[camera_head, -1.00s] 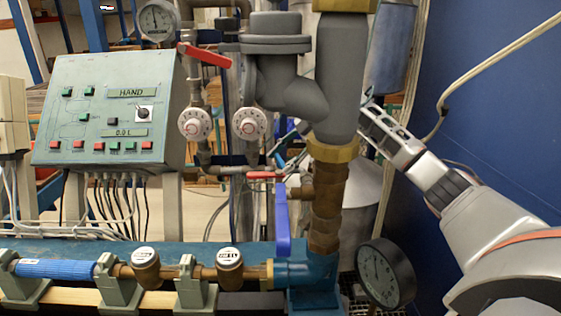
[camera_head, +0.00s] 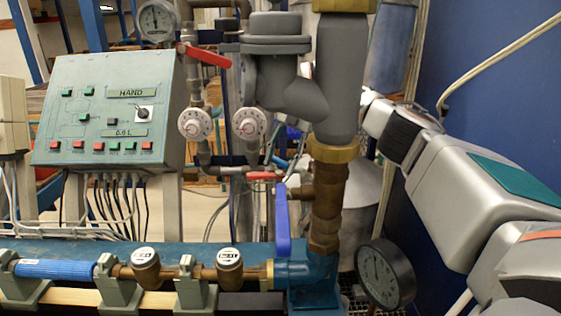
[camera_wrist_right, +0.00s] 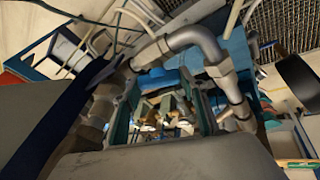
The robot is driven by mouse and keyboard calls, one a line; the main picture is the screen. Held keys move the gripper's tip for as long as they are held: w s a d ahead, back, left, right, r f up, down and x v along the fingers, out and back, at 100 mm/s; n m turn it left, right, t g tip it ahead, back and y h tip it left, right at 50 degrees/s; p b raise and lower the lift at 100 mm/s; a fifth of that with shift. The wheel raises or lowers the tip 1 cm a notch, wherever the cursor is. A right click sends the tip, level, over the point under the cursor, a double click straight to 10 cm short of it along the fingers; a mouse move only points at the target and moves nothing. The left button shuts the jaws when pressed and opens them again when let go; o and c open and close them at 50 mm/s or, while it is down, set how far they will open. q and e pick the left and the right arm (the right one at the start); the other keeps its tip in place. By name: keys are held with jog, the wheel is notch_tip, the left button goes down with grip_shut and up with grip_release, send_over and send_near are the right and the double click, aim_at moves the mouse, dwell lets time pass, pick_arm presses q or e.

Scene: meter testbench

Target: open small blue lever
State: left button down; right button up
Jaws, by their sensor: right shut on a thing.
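The small blue lever (camera_head: 279,162) shows as a small light-blue piece by the grey pipework, left of the thick vertical pipe and just above a short red lever. My right arm comes in from the right and passes behind the thick pipe, which hides most of the gripper in the head view. In the right wrist view my right gripper (camera_wrist_right: 165,115) reaches in among the pipes. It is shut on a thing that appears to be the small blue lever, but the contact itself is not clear. My left gripper is not in view.
A red lever (camera_head: 208,55) and two white dials stand at the back. A round gauge (camera_head: 385,274) is at lower right. The control panel (camera_head: 105,110) is at left.

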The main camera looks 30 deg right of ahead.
dwell(0.4)
jog(key=o, duration=1.1)
jog(key=shift+f, duration=0.1)
